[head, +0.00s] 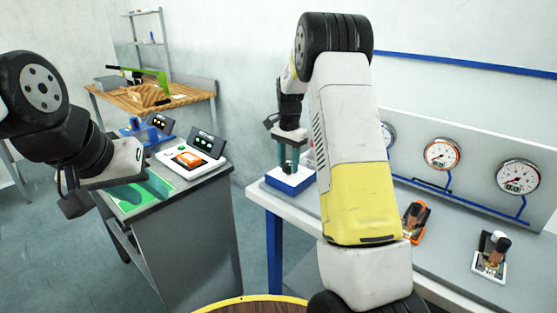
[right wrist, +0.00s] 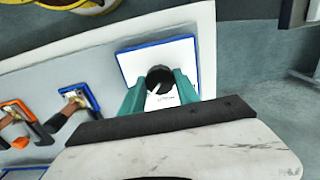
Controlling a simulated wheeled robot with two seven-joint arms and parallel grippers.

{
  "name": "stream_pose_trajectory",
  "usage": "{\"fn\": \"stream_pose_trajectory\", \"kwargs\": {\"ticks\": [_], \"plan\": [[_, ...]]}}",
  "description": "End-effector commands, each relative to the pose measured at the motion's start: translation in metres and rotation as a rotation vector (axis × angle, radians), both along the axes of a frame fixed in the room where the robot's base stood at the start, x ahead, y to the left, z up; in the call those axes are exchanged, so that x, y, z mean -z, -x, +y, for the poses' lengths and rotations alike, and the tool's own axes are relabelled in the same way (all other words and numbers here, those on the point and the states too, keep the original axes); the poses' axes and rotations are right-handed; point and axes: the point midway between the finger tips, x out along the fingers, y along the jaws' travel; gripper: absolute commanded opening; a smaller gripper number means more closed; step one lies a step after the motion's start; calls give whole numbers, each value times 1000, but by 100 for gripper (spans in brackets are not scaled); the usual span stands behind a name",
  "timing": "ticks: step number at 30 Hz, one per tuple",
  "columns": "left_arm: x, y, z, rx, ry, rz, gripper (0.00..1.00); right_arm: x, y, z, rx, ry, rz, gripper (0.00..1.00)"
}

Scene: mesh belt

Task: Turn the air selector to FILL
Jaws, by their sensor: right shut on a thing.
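A blue-edged white unit with a dark round knob, which I take to be the air selector (head: 285,183), sits on the grey bench in the head view. It also shows in the right wrist view (right wrist: 128,62). My right gripper (head: 289,166) points down over it, its teal fingers shut on the dark knob (right wrist: 160,75). The fingers partly cover the knob and the plate. The lettering is too small to read, so the setting cannot be told. My left gripper (head: 152,188) is over the green mat, away from the bench; its finger gap is unclear.
An orange-framed unit (head: 414,222) and a dark-handled white unit (head: 491,257) stand along the bench. Gauges (head: 441,154) hang behind them. A blue-framed unit (right wrist: 78,101) is beside the held one. A grey cabinet (head: 188,240) stands left, across a floor gap.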

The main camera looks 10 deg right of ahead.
Motion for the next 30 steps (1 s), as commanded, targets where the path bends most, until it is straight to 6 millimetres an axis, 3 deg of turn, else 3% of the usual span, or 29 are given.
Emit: {"fn": "stream_pose_trajectory", "kwargs": {"ticks": [11,30], "plan": [[0,0,0,0,0,0,36,-1,0,0,-188,-1,-2,0],[0,0,0,0,0,0,36,-1,-1,-1,-791,0,-3,0]]}}
